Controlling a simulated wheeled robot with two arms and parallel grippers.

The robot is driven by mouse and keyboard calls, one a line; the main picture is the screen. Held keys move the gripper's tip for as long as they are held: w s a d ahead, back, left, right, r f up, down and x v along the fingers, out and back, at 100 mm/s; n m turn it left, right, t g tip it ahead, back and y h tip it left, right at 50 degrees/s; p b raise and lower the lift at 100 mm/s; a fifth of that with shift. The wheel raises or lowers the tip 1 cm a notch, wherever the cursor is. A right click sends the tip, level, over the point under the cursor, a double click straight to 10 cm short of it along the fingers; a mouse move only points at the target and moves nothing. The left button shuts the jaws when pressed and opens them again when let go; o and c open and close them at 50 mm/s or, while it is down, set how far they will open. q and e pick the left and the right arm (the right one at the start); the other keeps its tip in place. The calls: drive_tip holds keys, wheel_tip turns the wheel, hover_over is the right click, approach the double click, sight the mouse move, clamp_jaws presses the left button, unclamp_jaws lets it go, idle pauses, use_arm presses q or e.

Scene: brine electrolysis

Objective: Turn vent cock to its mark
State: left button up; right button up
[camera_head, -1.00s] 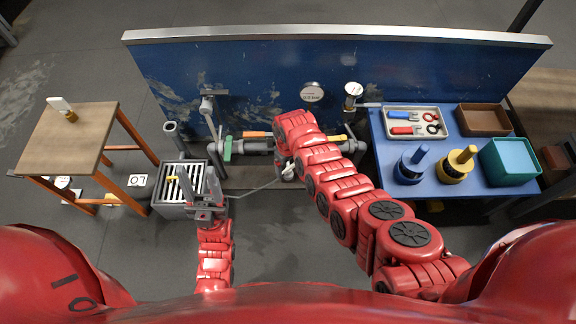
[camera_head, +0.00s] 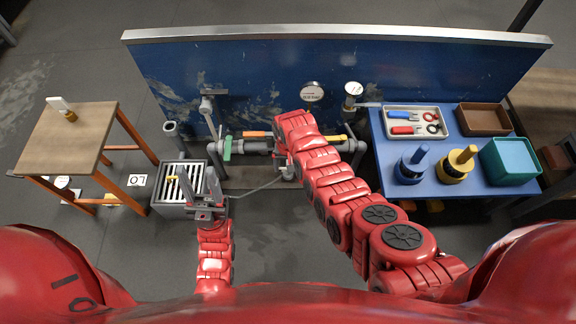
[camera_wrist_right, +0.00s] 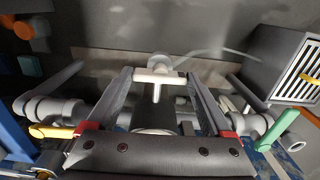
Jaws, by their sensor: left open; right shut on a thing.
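A white T-shaped cock handle (camera_wrist_right: 149,77) stands between the fingertips of my right gripper (camera_wrist_right: 159,78) in the right wrist view. The fingers reach the two ends of its crossbar and are shut on it. I take it for the vent cock; I cannot make out its mark. In the head view, my right arm hides most of the cock and the gripper. My left gripper (camera_head: 208,184) is open and empty, beside the grey grated box (camera_head: 163,194) on the left.
A pipe run with a green lever (camera_head: 227,149), an orange lever (camera_head: 255,134) and a yellow lever (camera_head: 331,138) lies before the blue panel (camera_head: 240,85). A blue table (camera_head: 392,165) stands right, a wooden table (camera_head: 70,135) left.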

idle(0.5)
drive_tip(key=o, duration=1.1)
drive_tip(key=shift+o, duration=0.2)
wheel_tip(320, 180, up, 17)
drive_tip(key=p, duration=0.4)
drive_tip(key=shift+r, duration=0.2)
